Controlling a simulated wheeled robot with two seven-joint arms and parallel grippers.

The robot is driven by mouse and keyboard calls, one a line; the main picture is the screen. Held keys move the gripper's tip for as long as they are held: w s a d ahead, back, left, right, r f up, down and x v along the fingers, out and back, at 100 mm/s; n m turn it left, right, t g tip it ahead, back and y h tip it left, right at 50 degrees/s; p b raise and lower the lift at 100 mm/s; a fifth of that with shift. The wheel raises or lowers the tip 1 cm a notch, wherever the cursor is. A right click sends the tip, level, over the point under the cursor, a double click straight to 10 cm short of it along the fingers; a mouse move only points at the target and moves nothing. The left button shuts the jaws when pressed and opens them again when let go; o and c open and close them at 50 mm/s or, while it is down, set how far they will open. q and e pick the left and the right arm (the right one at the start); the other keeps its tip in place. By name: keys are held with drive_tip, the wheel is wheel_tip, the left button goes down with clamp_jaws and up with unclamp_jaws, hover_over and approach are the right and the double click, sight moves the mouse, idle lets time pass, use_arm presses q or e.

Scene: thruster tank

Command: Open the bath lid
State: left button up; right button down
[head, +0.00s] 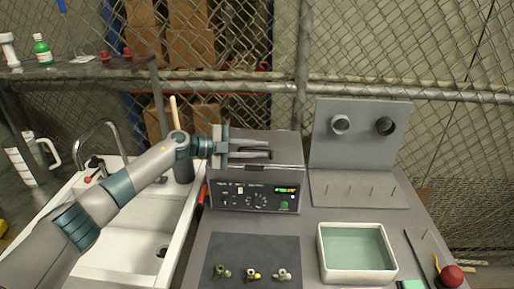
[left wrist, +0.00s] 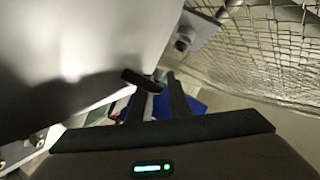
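The bath (head: 255,195) is a dark grey box with a front panel of knobs, a green display and a green button. It stands on the bench right of the sink. Its grey lid (head: 285,137) lies flat on top and looks shut. My left gripper (head: 270,149) reaches over the lid from the left, its two fingers apart. In the left wrist view the fingers (left wrist: 155,105) straddle or sit close to a short dark bar (left wrist: 142,80), possibly the lid's handle. Whether they touch it is unclear. My right gripper is not in view.
A grey panel stand (head: 360,150) with two dark round fittings stands right of the bath. A white-rimmed tray (head: 322,262) of greenish liquid and a dark mat (head: 240,250) with small parts lie in front. The sink (head: 125,262) is left; wire fence (head: 400,80) is behind.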

use_arm(q)
clamp_jaws()
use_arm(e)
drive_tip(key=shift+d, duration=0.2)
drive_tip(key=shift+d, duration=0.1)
use_arm(q)
drive_tip(key=shift+r, duration=0.1)
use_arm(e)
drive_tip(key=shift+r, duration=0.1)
